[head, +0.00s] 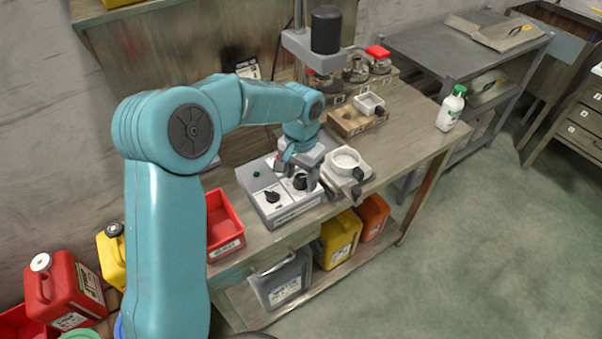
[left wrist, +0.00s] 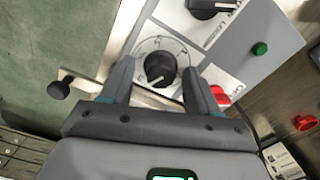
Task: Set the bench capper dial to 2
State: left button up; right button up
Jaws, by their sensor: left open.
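The control box (head: 283,207) is a light grey unit on the bench with two black dials and a green button. One dial (head: 271,196) is uncovered at the box's left. The other dial (head: 300,181) is under my left gripper (head: 299,174). In the left wrist view this dial (left wrist: 160,68) lies between the fingers of my open left gripper (left wrist: 158,80), with a scale ring around it. I cannot tell whether the fingers touch it. The second dial (left wrist: 205,8) is at the top edge. The scale numbers and box labels are too small to read. My right gripper is out of view.
A white dish on a small stand (head: 345,160) is close right of the box. A red tray (head: 223,226) is at its left. A wooden block with a white cup (head: 368,103) and a post (head: 326,30) stand behind. A green-capped bottle (head: 450,110) is near the bench's right end.

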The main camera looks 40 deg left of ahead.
pick_arm(q)
jog(key=shift+s+a+r, duration=0.1)
jog(key=shift+s, duration=0.05)
jog(key=c, duration=0.8)
jog(key=shift+c, duration=1.2)
jog(key=shift+n, duration=0.3)
jog(key=shift+n+b, duration=0.5)
jog(key=shift+n, duration=0.5)
jog(key=n+b, duration=0.1)
jog(key=n, duration=0.6)
jog(key=n+b, duration=0.1)
jog(key=n, duration=0.1)
jog(key=shift+w+r, duration=0.1)
jog(key=shift+w, duration=0.15)
jog(key=shift+n, duration=0.3)
